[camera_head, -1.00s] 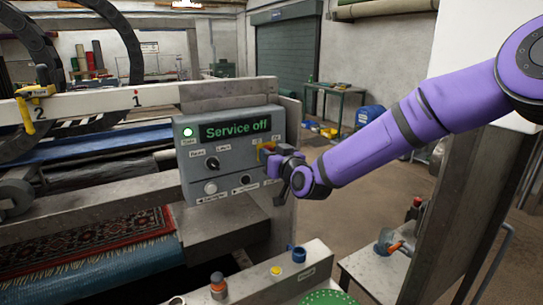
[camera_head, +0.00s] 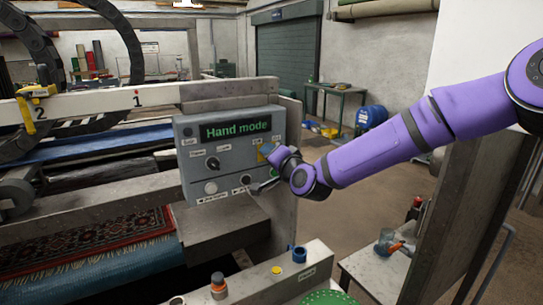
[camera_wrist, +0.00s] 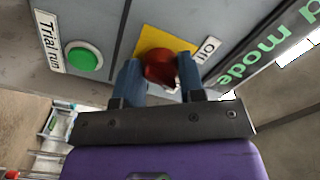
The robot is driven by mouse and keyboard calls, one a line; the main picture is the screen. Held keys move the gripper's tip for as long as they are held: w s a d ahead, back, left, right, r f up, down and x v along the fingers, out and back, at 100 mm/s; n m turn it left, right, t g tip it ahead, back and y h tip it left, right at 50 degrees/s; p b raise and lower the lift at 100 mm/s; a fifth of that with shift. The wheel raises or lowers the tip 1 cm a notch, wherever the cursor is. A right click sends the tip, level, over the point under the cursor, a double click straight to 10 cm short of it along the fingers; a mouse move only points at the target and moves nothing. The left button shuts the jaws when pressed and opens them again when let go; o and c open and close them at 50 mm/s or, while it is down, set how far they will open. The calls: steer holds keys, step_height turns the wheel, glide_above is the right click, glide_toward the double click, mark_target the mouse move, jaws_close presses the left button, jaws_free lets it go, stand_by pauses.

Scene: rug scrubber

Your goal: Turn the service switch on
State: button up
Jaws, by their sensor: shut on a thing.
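A grey control panel (camera_head: 215,165) stands at the middle left of the head view. Its display (camera_head: 236,130) reads "Hand mode" in green. A red rotary switch knob (camera_wrist: 158,66) sits on a yellow plate (camera_wrist: 150,40) in the wrist view, with an "Off" label (camera_wrist: 207,49) beside it. My gripper (camera_wrist: 160,76) is shut on the red knob, one blue fingertip on each side. In the head view my gripper (camera_head: 268,157) is at the panel's right side and hides the knob. Part of the yellow plate shows there.
A green "Trial run" button (camera_wrist: 83,60) is close beside the knob in the wrist view. Other knobs and buttons fill the panel's lower left. A ledge with an orange-topped control (camera_head: 218,284) and a blue one (camera_head: 298,253) lies below.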

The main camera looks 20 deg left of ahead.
steer(key=m, duration=0.5)
stand_by(0.6)
steer(key=o, duration=0.9)
steer(key=v, duration=1)
steer(key=shift+s+d, duration=0.25)
steer(key=shift+s, duration=0.05)
